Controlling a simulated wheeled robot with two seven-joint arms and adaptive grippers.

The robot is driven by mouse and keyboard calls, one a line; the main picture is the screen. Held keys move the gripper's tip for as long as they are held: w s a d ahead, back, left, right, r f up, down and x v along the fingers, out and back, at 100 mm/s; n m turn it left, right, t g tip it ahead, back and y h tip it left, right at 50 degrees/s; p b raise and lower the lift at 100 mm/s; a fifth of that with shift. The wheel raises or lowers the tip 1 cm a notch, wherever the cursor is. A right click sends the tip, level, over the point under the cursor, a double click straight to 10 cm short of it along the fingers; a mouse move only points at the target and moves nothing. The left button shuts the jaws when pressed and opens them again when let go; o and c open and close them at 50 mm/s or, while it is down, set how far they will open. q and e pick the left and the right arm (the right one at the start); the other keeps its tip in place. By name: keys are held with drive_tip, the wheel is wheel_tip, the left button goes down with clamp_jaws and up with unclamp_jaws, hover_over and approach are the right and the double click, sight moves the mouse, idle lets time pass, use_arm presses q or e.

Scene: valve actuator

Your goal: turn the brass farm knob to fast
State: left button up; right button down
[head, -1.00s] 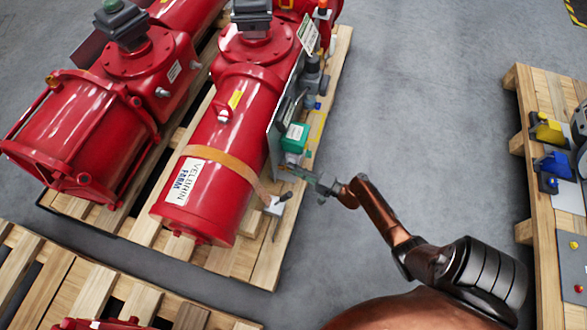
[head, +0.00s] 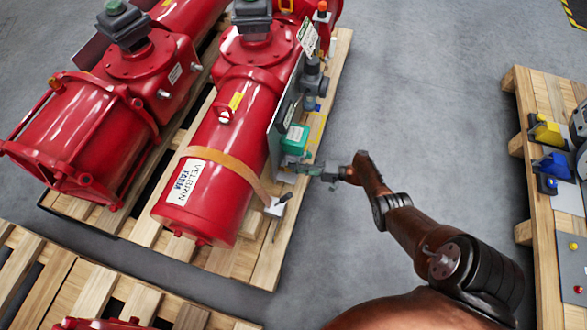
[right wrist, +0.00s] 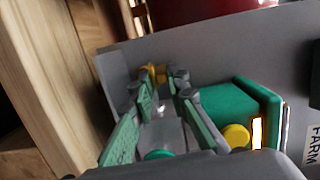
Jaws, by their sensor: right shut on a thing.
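The brass farm knob (right wrist: 154,73) shows between my fingertips in the right wrist view, at the far end of a grey bracket. My fingers cover much of it, and its pointing direction and any fast marking cannot be read. My right gripper (right wrist: 162,80) is shut on it. In the head view my right gripper (head: 308,169) reaches in from the right to the grey panel (head: 276,150) on the side of the middle red actuator (head: 238,125), just below a green box (head: 296,140). My left gripper is not in view.
In the right wrist view the green box (right wrist: 240,105) with a yellow round part (right wrist: 236,136) sits close right of my fingers. A FARM label (right wrist: 312,148) is at the right edge. Another red actuator (head: 80,120) stands left. Clear floor lies between the pallets.

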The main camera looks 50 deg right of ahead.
drive_tip(key=shift+s+d+f, duration=0.15)
drive_tip(key=shift+d, duration=0.55)
drive_tip(key=shift+a+y, duration=0.4)
drive_tip(key=shift+a, duration=0.15)
drive_tip(key=c, duration=2.2)
unclamp_jaws()
drive_tip(key=shift+a+r, duration=0.1)
drive_tip(key=shift+r, duration=0.15)
drive_tip(key=shift+o, duration=1.1)
drive_tip(key=shift+a, duration=0.15)
drive_tip(key=v, duration=1.1)
drive_tip(key=shift+s+d+r, duration=0.2)
drive_tip(key=shift+s+d, duration=0.05)
drive_tip(key=shift+d, duration=0.05)
